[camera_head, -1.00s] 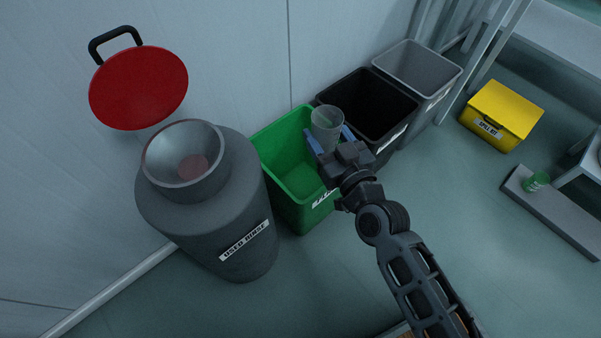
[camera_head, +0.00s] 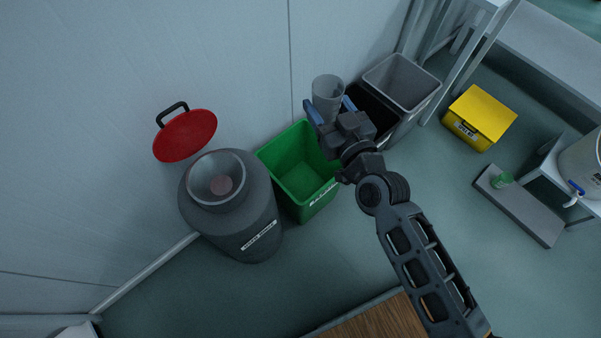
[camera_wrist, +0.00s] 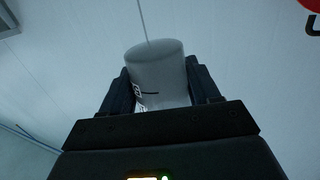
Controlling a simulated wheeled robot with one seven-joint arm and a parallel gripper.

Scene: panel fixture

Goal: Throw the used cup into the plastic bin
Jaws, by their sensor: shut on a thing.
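My gripper (camera_head: 329,110) is shut on a pale grey translucent cup (camera_head: 327,87) and holds it upright in the air. In the wrist view the cup (camera_wrist: 158,68) sits between both fingers, with a dark mark low on its side. In the head view the cup overlaps the black bin (camera_head: 381,113) and the wall; its height above the bins is hard to judge. The open green bin (camera_head: 318,200) is just left of and below my gripper, its label too small to read. An open grey bin (camera_head: 416,97) stands to the right. I cannot tell which is the plastic bin.
A dark grey drum (camera_head: 245,225) with a funnel top stands left of the green bin, a red lid (camera_head: 185,136) behind it. A wooden top (camera_head: 375,325) shows below.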

